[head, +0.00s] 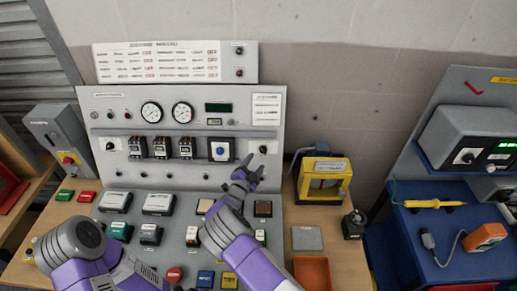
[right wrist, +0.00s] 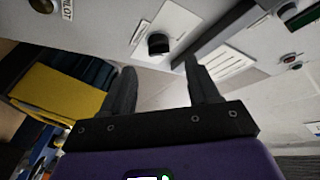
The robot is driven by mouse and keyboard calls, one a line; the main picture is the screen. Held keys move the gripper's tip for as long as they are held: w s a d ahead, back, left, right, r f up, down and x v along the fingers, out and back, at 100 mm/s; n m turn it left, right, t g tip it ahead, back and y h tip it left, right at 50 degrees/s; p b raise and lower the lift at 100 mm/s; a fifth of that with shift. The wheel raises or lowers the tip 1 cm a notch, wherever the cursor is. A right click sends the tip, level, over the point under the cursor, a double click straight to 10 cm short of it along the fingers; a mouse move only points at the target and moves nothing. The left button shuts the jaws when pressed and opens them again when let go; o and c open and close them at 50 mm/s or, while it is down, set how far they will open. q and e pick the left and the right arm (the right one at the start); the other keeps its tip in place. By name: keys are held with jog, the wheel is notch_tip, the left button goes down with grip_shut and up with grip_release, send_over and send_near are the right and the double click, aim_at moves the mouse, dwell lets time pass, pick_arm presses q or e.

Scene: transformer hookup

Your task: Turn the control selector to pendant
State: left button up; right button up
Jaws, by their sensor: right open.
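A black selector knob (head: 263,149) sits on a small pale plate at the right edge of the grey control panel (head: 240,125). Its lettering is too small to read, so I cannot tell its setting. The knob also shows in the right wrist view (right wrist: 158,43), beyond the fingers and roughly in line with the gap. My right gripper (head: 249,165) is open and empty, just below and left of the knob in the head view, apart from it. Its two dark fingers show in the right wrist view (right wrist: 163,88). My left gripper is not in view.
The panel also carries gauges (head: 151,112), a blue-edged selector box (head: 221,150) and several breakers. A yellow-framed unit (head: 324,178) stands right of the panel. Push buttons fill the sloped desk below. A blue bench (head: 440,250) with a grey instrument (head: 468,140) is at right.

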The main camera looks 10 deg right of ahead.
aim_at(264, 151)
jog(key=x, duration=0.5)
jog(key=shift+s+d, duration=0.15)
jog(key=shift+d, duration=0.15)
jog(key=shift+w+d+r, duration=0.15)
jog(key=shift+w+d, duration=0.15)
jog(key=shift+w, duration=0.05)
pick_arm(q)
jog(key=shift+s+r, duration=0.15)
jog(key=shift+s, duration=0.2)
pick_arm(e)
jog(key=shift+w+d, duration=0.1)
jog(key=shift+w, duration=0.1)
jog(key=c, duration=1)
jog(key=shift+c, duration=0.2)
